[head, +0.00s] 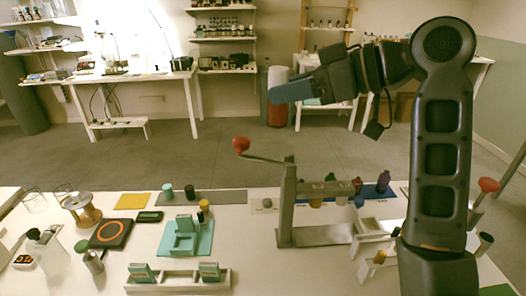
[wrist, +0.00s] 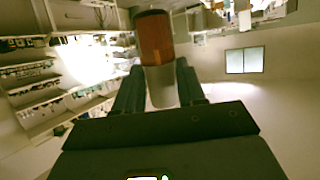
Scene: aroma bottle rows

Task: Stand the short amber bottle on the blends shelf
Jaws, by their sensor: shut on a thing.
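My gripper (wrist: 160,92) is shut on the short amber bottle (wrist: 156,40), which shows between the fingers in the wrist view. The bottle has a dark end, an amber middle and a pale part towards the palm. No label for the blends shelf is readable. A low white rack (head: 178,287) with two teal cards stands at the front, and a white stepped stand (head: 372,243) is at the right.
A metal press (head: 288,200) with a red-knobbed lever stands mid-table. A teal stand (head: 184,243), an orange-ringed black scale (head: 110,234) and a yellow mat (head: 132,201) are to the left. A blue mat (head: 372,191) with dark bottles lies behind the stepped stand. Air around my gripper is clear.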

